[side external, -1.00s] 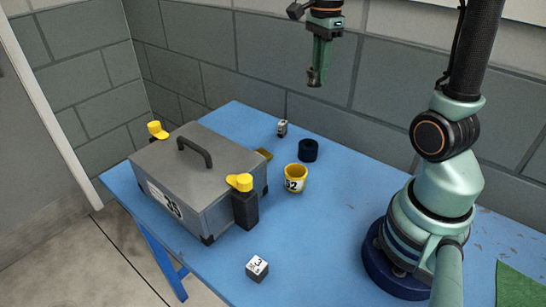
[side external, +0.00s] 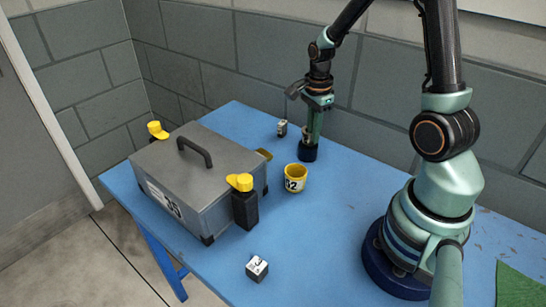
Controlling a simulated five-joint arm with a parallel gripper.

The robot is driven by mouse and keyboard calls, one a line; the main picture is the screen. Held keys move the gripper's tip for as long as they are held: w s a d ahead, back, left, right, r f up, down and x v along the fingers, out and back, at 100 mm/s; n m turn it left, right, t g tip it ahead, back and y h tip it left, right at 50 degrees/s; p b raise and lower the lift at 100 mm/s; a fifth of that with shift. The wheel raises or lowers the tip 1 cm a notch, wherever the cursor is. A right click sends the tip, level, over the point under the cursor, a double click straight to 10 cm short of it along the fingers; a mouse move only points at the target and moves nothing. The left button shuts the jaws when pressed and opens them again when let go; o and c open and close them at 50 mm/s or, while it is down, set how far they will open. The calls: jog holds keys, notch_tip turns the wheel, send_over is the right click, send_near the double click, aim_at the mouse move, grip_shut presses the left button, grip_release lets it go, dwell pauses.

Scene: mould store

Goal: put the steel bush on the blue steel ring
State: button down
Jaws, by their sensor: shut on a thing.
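My gripper (side external: 309,137) points straight down at the back of the blue table, directly over the dark blue ring (side external: 307,155). It is shut on the steel bush (side external: 306,132), a small grey-brown piece mostly hidden between the fingers. The bush is at the top of the ring; I cannot tell whether it touches the ring or how well it is centred. The ring lies flat on the table, its top partly covered by the gripper.
A yellow pot marked 32 (side external: 295,178) stands just in front of the ring. A small marked block (side external: 282,128) is close on the left. A large grey case (side external: 205,215) with yellow-topped clamps fills the left. A numbered cube (side external: 257,268) sits at the front. The table (side external: 335,235) is clear centre-right.

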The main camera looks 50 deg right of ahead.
jog(key=shift+f, duration=0.25)
jog(key=shift+f, duration=0.1)
jog(key=c, duration=0.9)
grip_release()
notch_tip(320, 180, up, 11)
jog(key=shift+s+a+r+n+t, duration=0.85)
jog(key=shift+a+r+n, duration=0.45)
jog(key=shift+a+n, duration=1.85)
jog(key=shift+s+a+r+n+t, duration=0.5)
jog(key=shift+a+r+n+t, duration=0.8)
jog(key=shift+n, duration=3)
jog(key=shift+s+a+r+n+t, duration=0.7)
jog(key=shift+a+r+n, duration=0.65)
jog(key=shift+a+n, duration=2.05)
